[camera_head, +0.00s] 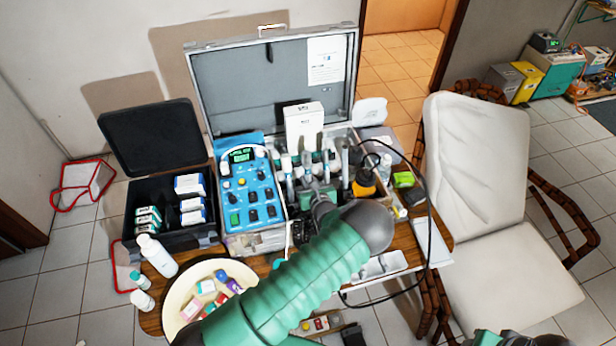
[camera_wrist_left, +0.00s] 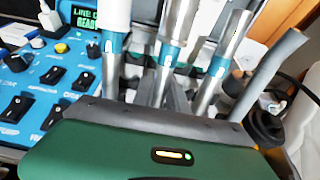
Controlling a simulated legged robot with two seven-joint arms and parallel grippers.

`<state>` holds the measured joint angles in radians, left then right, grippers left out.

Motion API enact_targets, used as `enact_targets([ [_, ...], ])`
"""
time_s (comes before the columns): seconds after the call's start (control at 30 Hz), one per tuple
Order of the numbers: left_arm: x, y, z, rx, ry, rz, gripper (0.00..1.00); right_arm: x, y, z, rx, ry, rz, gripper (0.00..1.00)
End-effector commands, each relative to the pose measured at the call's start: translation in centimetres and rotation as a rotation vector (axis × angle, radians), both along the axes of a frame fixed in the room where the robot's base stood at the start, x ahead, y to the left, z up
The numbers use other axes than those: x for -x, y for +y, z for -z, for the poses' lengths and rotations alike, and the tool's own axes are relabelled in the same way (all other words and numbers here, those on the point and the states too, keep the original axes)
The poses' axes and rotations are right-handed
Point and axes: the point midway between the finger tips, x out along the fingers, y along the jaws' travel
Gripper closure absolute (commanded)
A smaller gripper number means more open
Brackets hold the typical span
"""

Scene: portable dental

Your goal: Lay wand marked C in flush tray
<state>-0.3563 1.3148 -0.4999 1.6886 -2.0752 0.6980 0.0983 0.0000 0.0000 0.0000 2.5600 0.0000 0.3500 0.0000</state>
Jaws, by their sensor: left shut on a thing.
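Several wands with silver and white shafts and teal bands stand in a row in the open case (camera_head: 310,165). In the left wrist view, a silver wand (camera_wrist_left: 168,55) stands upright straight ahead of my left gripper (camera_wrist_left: 175,98). My left gripper (camera_head: 318,196) reaches into the row at the case's front and is shut on a wand; its fingertips are mostly hidden. I cannot read a letter C on any wand. A pale shallow tray (camera_head: 380,266), perhaps the flush tray, lies in front of the case, partly behind my arm.
A blue control unit (camera_head: 250,190) stands left of the wands, with a black box (camera_head: 170,215) beyond it. A round dish (camera_head: 190,290) of small items and white bottles (camera_head: 156,254) are at front left.

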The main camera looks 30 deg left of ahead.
Motion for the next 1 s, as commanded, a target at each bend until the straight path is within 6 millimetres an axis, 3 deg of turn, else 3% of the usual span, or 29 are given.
enact_targets([
  [0.27,-0.1,0.1,-0.7,0.001,-0.001,0.0,1.0,0.0,0.0,-0.5,0.0,0.0,0.0,0.55],
  [1.0,-1.6,1.8,-6.6,0.0,-0.002,0.001,1.0,0.0,0.0,-4.0,0.0,0.0,0.0,0.55],
])
